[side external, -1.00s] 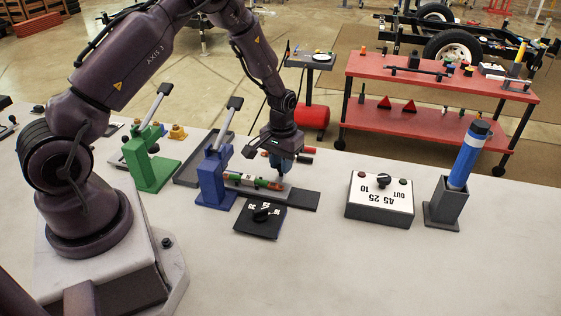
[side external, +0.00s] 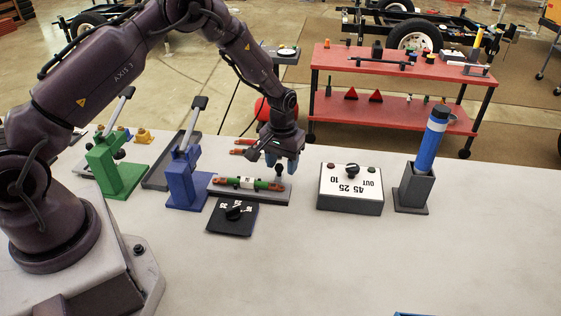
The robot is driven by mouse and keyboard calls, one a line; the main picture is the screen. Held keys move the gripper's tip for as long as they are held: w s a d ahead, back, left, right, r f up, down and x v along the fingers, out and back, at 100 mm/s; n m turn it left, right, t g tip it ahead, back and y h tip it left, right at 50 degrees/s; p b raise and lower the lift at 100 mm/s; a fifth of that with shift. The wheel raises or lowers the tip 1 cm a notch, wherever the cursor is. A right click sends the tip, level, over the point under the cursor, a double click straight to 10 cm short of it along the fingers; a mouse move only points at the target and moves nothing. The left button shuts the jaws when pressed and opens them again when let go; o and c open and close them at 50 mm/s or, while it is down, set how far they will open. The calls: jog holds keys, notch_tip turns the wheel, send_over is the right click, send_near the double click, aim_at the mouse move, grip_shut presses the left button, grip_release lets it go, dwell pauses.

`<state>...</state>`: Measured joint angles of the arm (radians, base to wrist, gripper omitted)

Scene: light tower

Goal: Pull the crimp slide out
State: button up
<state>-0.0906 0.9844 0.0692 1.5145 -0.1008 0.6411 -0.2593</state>
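The crimp slide's dark base rail (side external: 219,194) lies on the bench to the right of the blue lever press (side external: 187,186). A cable piece (side external: 247,183) with copper ends, green sections and a white middle lies along it, mostly clear of the press. A black knob (side external: 281,169) stands on a short post near the rail's right end. My gripper (side external: 289,170) points down right at the knob, with its blue-grey fingers partly behind it. I cannot tell whether the fingers touch the knob or how far apart they are.
A white-topped control box (side external: 349,189) and a dark holder with a blue cylinder (side external: 421,150) stand to the right. A green lever press (side external: 117,167) stands left. The front of the bench is mostly clear.

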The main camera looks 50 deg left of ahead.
notch_tip(320, 180, up, 13)
dwell(0.6)
jog(key=s+d+r+m+t, duration=0.2)
jog(key=s+d+r, duration=0.1)
jog(key=s+r, duration=0.6)
jog(key=s+d+r+m+t, duration=0.3)
jog(key=s+r, duration=0.6)
jog(key=s, duration=0.8)
jog(key=shift+s+d+t, duration=0.2)
jog(key=shift+s+t, duration=0.1)
jog(key=shift+s, duration=0.05)
